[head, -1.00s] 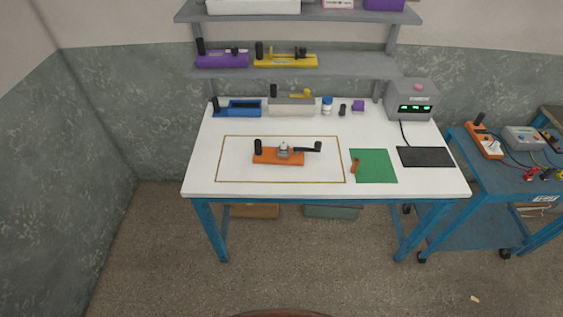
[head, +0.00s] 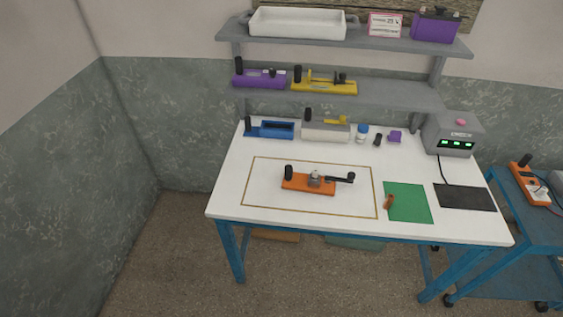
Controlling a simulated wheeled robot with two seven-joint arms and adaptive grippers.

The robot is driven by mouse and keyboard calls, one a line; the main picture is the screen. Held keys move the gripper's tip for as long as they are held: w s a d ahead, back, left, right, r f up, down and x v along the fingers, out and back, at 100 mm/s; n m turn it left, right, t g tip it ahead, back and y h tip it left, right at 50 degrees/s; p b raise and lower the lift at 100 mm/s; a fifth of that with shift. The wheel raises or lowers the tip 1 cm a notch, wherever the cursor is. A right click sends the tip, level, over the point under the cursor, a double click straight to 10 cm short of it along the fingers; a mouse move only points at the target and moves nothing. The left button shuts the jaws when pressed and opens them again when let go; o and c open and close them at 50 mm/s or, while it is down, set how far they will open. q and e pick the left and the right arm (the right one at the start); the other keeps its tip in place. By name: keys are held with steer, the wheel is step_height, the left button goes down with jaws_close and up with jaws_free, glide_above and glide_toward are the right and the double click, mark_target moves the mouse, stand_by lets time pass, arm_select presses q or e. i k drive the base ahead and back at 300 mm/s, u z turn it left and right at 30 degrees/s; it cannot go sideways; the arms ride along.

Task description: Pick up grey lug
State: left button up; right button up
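A small grey piece (head: 314,177), which looks like the grey lug, sits on an orange base (head: 308,186). The base has a black upright post at its left and a dark lever with a black knob reaching to the right. It stands inside a brown outlined rectangle on the white table (head: 230,195). The grey piece is too small to make out its exact shape. Neither of my grippers is in the head view.
A blue unit (head: 275,130), a grey-white unit (head: 325,132), small containers and a check box (head: 455,138) line the table's back. A green mat (head: 410,203) with an orange-brown piece (head: 389,201) and a black mat (head: 465,197) lie right. Shelves overhang the back; a blue cart stands right.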

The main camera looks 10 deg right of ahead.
mark_target(315, 171)
steer(key=u, duration=0.1)
steer(key=i, duration=0.85)
steer(key=z, duration=0.2)
